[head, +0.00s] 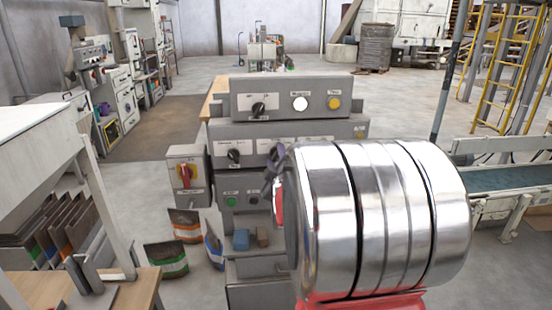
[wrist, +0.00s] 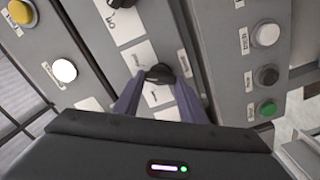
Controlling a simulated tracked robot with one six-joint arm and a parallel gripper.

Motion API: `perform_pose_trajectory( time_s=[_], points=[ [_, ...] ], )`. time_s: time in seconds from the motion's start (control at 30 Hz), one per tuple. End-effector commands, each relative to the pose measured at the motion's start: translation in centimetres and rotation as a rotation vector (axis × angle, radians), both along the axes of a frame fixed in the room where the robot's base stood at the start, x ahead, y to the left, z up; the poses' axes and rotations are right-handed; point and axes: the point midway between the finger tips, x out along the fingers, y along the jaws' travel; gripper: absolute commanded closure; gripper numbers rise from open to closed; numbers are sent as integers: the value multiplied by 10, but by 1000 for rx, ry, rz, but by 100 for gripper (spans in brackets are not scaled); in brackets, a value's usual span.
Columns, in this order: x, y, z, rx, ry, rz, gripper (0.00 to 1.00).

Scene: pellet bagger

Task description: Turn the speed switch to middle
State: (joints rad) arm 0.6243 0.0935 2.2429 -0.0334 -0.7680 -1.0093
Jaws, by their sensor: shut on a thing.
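The speed switch is most likely the black rotary knob (wrist: 159,73) on the middle grey panel (wrist: 175,40); its label is too small to read. In the wrist view my gripper (wrist: 157,83) has its two purple-grey fingers on either side of this knob, shut on it. In the head view my gripper (head: 274,160) is at the middle of the panel, beside my shiny arm, and mostly hides the knob. I cannot tell which mark the knob points at.
Another knob (head: 233,155) is on the same panel to the left. Above are a knob (head: 258,109), a white button (head: 300,104) and a yellow button (head: 334,103). Below is a green button (head: 231,202). A red switch (head: 185,175) on a grey box stands left.

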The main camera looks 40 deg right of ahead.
Motion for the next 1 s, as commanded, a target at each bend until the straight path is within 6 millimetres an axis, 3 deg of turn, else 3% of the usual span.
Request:
perform_pose_trajectory(
  time_s=[0.5,1.0],
  points=[
    [1,3,-7,-345,248,6,85],
    [0,3,-9,-440,317,8,85]
  ],
)
